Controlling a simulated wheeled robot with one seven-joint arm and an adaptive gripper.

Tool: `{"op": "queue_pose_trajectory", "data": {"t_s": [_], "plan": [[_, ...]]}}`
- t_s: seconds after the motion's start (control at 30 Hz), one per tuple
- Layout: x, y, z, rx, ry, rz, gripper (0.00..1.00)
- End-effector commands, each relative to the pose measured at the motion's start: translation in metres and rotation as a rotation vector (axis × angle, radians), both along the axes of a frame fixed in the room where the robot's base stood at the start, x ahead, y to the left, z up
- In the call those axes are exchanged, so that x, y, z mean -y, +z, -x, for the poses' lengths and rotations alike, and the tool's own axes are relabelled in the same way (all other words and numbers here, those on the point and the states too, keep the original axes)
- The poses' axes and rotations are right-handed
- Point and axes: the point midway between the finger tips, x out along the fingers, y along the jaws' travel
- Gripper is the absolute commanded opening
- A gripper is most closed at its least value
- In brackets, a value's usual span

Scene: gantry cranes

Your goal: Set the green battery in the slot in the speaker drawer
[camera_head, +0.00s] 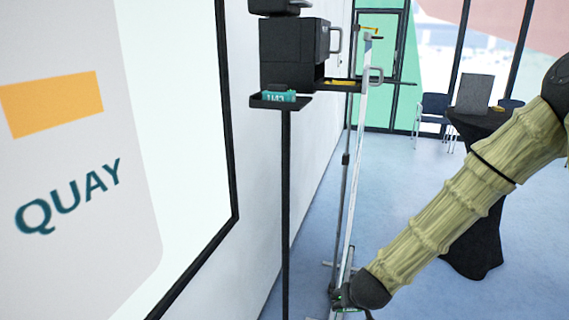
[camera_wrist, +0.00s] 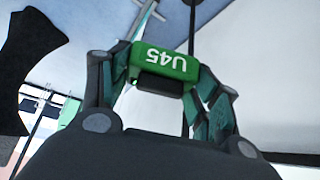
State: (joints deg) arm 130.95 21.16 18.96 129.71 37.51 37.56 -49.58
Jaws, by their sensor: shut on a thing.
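A green battery (camera_wrist: 168,62) marked U45 is between the fingers of my gripper (camera_wrist: 163,72) in the wrist view. My gripper is shut on it. In the head view my gripper (camera_head: 347,300) hangs low at the bottom centre, well below the speaker, and the battery is mostly hidden there. The black speaker (camera_head: 290,52) is on a thin stand at the upper centre. Its drawer (camera_head: 350,88) is pulled out to the right and has something yellow in it. The slot itself cannot be made out.
A small black tray (camera_head: 262,102) under the speaker holds a teal labelled block (camera_head: 280,97). A thin pole (camera_head: 346,160) rises beside the drawer. A dark-draped table (camera_head: 484,125) and a blue chair (camera_head: 433,108) stand at the right. The blue floor between is open.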

Motion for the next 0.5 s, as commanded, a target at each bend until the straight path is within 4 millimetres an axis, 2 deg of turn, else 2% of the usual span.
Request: {"op": "queue_pose_trajectory", "data": {"t_s": [0.23, 0.5], "plan": [[0.001, -0.019, 0.009, -0.004, -0.001, 0.005, 0.33], [0.001, -0.064, 0.045, -0.007, 0.0, 0.009, 0.33]]}}
